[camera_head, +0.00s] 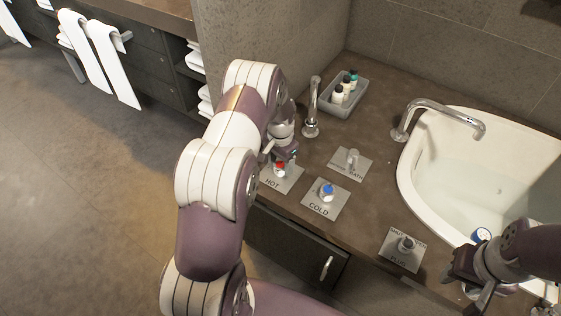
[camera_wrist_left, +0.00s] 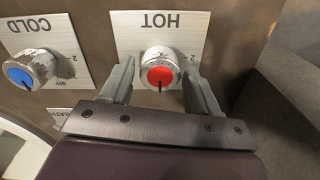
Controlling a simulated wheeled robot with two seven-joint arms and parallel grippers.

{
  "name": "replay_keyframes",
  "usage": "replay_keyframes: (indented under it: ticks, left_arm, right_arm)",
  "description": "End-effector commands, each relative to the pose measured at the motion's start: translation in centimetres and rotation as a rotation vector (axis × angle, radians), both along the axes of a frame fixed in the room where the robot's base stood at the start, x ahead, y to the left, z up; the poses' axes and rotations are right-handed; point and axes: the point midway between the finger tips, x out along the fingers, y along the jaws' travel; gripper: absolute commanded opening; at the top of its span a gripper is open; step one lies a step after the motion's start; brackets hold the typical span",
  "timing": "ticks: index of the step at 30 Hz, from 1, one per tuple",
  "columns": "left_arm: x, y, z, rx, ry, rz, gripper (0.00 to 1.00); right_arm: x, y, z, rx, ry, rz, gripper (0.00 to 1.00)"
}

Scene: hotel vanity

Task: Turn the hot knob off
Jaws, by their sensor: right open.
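The hot knob (camera_head: 279,168) has a red cap and sits on a metal plate marked HOT (camera_head: 272,183). In the left wrist view the hot knob (camera_wrist_left: 160,72) shows a dark pointer line towards the bottom of the picture; its OFF mark is hidden. My left gripper (camera_head: 284,158) is at the hot knob. In the wrist view its fingers (camera_wrist_left: 162,85) stand open on either side of the knob, with a small gap seen on each side. My right gripper (camera_head: 472,288) is open near the bathtub-shaped basin's front edge, away from the knob.
The blue-capped cold knob (camera_head: 327,192) is close beside, also in the wrist view (camera_wrist_left: 30,70). Behind are a lever plate (camera_head: 350,162), a faucet (camera_head: 312,105) and a tray of bottles (camera_head: 343,92). A plug plate (camera_head: 403,250) lies right, before the white basin (camera_head: 420,180).

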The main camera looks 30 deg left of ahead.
Motion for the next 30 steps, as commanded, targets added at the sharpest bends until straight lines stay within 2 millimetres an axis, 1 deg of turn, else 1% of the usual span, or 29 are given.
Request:
replay_keyframes:
  ticks: [1,2,3,4,6,9,12,16,17,18,19,26,28,30]
  left_arm:
    - [0.0,0.0,0.0,0.000,0.000,0.000,0.42]
    - [0.0,0.0,0.0,0.000,0.000,0.000,0.32]
    - [0.0,0.0,0.0,0.000,0.000,0.000,0.19]
    - [0.0,0.0,0.0,0.000,0.000,0.000,0.15]
    - [0.0,0.0,0.0,0.000,0.000,0.000,0.15]
    - [0.0,0.0,0.4,0.000,0.002,-0.010,0.15]
    - [-0.1,0.0,0.0,0.000,0.002,-0.013,0.15]
    - [0.0,0.0,0.0,-0.001,0.001,-0.013,0.15]
    - [0.0,0.0,0.0,-0.001,0.001,-0.013,0.56]
    - [0.0,0.0,0.0,-0.001,0.001,-0.013,0.69]
    - [0.0,0.0,0.0,-0.001,0.001,-0.013,0.71]
    - [0.0,0.0,0.0,0.000,0.001,-0.013,0.71]
    - [0.0,0.0,0.4,0.000,0.000,-0.013,0.71]
    - [0.1,0.0,1.4,0.001,-0.003,-0.013,0.71]
  right_arm:
    - [0.0,0.0,0.0,0.000,0.000,0.000,0.43]
    - [0.0,0.0,0.0,0.000,0.000,0.000,0.43]
    - [0.0,0.0,0.0,0.000,0.000,0.000,0.43]
    - [0.0,0.0,0.0,0.000,0.000,0.000,0.43]
    - [0.0,0.0,0.0,0.000,0.000,0.000,0.43]
    - [0.0,0.0,1.0,0.000,0.000,0.000,0.43]
    - [0.0,0.0,0.7,0.000,0.000,0.000,0.43]
    - [0.0,0.0,0.7,0.000,0.000,0.000,0.43]
    - [0.0,0.0,0.7,0.000,0.000,0.000,0.43]
    - [0.0,0.0,0.7,0.000,0.000,0.000,0.43]
    - [0.0,0.0,0.7,0.000,0.000,0.000,0.43]
    - [0.0,0.0,0.7,0.000,0.000,0.000,0.43]
    - [0.0,0.0,0.8,0.000,0.000,0.000,0.43]
    - [0.0,0.0,1.0,0.000,0.000,0.000,0.43]
